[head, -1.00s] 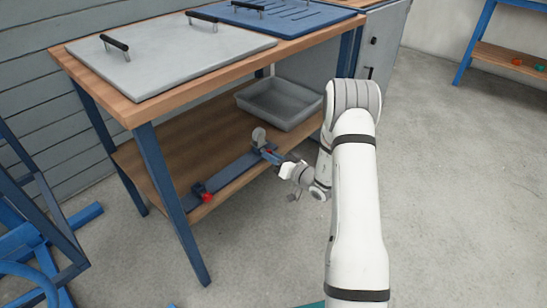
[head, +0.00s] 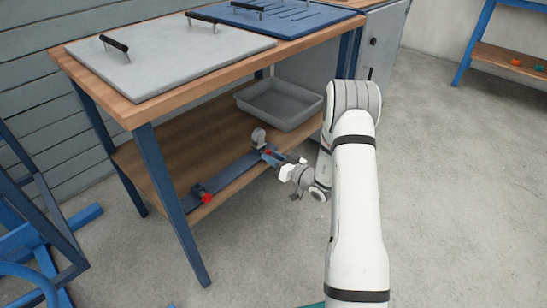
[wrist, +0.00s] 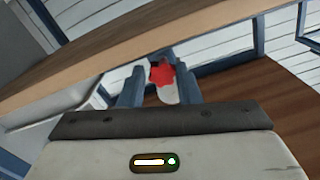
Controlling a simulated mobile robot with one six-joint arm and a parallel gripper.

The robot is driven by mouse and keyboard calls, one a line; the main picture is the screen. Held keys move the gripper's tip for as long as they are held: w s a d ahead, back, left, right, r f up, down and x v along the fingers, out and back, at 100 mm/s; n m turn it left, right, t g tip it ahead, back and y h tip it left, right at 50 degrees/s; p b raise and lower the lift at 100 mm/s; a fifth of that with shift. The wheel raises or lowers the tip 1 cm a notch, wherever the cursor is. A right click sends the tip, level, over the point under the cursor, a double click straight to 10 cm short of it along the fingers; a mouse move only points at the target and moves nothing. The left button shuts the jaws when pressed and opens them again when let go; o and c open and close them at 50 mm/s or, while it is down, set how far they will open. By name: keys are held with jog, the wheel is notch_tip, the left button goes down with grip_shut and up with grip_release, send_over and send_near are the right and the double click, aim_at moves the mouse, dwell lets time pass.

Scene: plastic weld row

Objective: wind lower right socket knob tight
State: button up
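The lower right socket knob is the red knob (head: 267,152) at the right end of a blue-grey bar on the table's lower shelf. In the wrist view the red knob (wrist: 160,73) shows between the tips of my gripper (wrist: 160,80), with a pale rounded part just below it. My two blue-grey fingers stand apart, one on each side of the knob. I cannot tell whether they touch it. In the head view my gripper (head: 273,156) is at the shelf's front edge, and my wrist partly hides that end.
A second red knob (head: 206,198) is at the bar's left end. A grey tray (head: 280,104) stands behind on the lower shelf (head: 185,140). The wooden tabletop (head: 160,106) is above, with a blue leg (head: 170,200) at the front. The floor to the right is clear.

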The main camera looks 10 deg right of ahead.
jog(key=o, duration=0.4)
jog(key=p+v, duration=0.2)
jog(key=v, duration=0.6)
jog(key=shift+w, duration=0.1)
